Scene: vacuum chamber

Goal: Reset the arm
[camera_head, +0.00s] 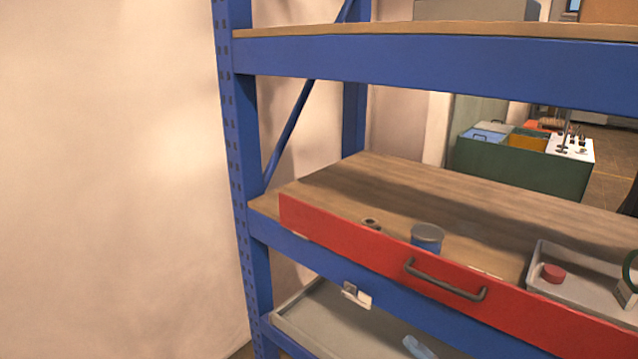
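Neither of my grippers nor either of my arms can be made out in the head view. A blue shelving rack (258,200) with wooden boards fills the middle and right. A red drawer front or panel (345,245) with a dark handle (445,279) runs slantwise along the front of the middle board.
A blue can with a grey lid (427,238) and a small dark ring-like part (371,224) stand behind the red panel. A grey tray (585,292) holds a red round piece (553,273). A lower grey tray (325,315) is below. A plain wall (105,180) is left.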

